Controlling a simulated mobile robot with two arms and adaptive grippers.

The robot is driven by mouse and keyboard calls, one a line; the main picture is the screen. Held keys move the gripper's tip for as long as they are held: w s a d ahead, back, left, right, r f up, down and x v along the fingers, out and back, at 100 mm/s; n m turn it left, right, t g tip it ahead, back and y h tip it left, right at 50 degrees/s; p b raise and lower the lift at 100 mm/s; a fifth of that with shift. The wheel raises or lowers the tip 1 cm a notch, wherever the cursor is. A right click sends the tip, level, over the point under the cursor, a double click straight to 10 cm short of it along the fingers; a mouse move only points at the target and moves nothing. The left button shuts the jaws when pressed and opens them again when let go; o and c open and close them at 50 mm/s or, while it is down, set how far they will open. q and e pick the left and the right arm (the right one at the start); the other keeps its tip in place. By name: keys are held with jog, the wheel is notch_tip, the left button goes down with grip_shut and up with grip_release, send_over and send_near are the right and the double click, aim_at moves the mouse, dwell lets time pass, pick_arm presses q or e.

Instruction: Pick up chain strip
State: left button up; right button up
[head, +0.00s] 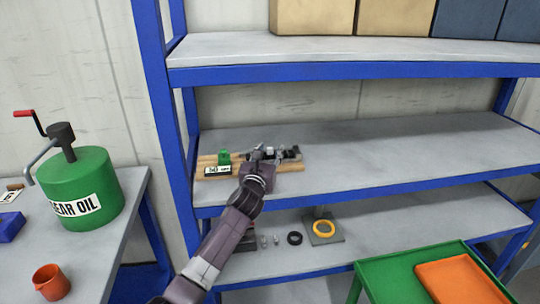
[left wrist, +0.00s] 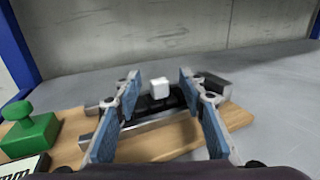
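My left gripper (head: 262,152) reaches over the wooden board (head: 290,167) on the middle shelf. In the left wrist view its two blue-padded fingers (left wrist: 158,78) are open and apart. Between and beyond them is a dark fixture (left wrist: 155,103) with a white block (left wrist: 159,87) on it, and metal bars alongside. Nothing is visibly gripped. I cannot make out a chain strip for certain; part of the fixture is hidden by the fingers. My right gripper is not in view.
A green knobbed block (head: 224,158) and a label (head: 217,170) sit at the board's left. Blue shelf posts (head: 160,110) stand left. The shelf's right side (head: 420,145) is clear.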

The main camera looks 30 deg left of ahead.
pick_arm(q)
jog(key=shift+x, duration=0.8)
grip_shut()
jog(key=shift+s+r, duration=0.1)
